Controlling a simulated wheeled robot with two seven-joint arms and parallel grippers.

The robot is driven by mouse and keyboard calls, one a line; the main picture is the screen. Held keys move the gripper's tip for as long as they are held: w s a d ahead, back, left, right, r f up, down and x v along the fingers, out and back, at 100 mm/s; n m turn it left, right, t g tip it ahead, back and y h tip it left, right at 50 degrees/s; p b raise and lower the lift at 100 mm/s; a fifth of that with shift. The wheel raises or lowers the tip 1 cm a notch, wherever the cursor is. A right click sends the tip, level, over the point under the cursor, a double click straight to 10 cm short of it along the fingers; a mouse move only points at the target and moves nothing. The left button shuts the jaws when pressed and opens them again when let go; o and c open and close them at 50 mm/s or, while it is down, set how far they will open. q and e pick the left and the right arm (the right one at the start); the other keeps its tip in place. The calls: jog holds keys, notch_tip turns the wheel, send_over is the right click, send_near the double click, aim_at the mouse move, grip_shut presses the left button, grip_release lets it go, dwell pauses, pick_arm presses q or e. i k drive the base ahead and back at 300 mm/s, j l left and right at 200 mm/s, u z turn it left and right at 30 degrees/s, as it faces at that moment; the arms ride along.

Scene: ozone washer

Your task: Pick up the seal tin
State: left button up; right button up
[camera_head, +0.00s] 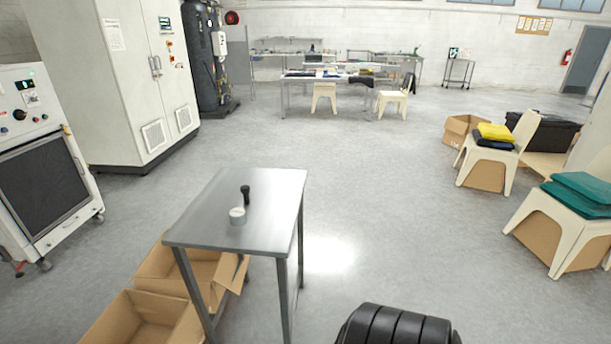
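A small, short, pale grey cylinder (237,216), which looks like the seal tin, stands on the metal table (269,188) in the head view. It is near the middle of the tabletop, towards the left edge. A small dark upright object (245,193) stands just behind it, slightly to the right.
Open cardboard boxes (141,315) lie on the floor under and left of the table. A wheeled machine (40,175) and a tall cabinet (125,80) stand at left. The floor between is clear.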

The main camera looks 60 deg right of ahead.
aim_at(238, 216)
jog(key=z, duration=1.4)
jog(key=i+l, duration=0.3)
jog(key=l, duration=0.15)
jog(key=i+l+u, duration=0.15)
jog(key=l, duration=0.25)
jog(key=i, duration=0.1)
